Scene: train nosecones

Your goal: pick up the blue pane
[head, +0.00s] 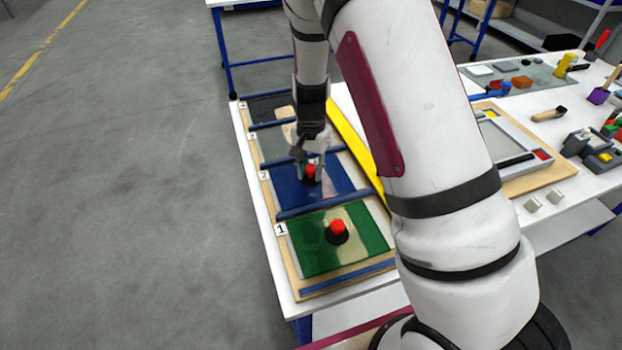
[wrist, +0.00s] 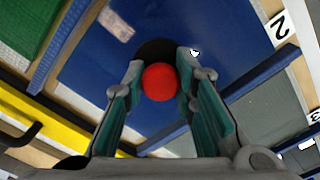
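The blue pane (head: 334,186) lies flat in the slot labelled 2 on the wooden rack. In the wrist view the blue pane (wrist: 210,38) fills the upper middle. A red knob (wrist: 159,82) on a black round base stands on it. My gripper (head: 311,175) is over the pane at the knob. In the wrist view my gripper (wrist: 160,70) is open, with one finger on each side of the red knob. A gap shows between the knob and at least the right finger. Contact on the left side is hard to tell.
A green pane (head: 318,252) with its own red knob (head: 338,227) lies in slot 1. Grey panes (head: 273,147) lie in slots further back. Blue bars (head: 325,196) divide the slots. A yellow strip (head: 352,140) runs along the right. Tools stand further right.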

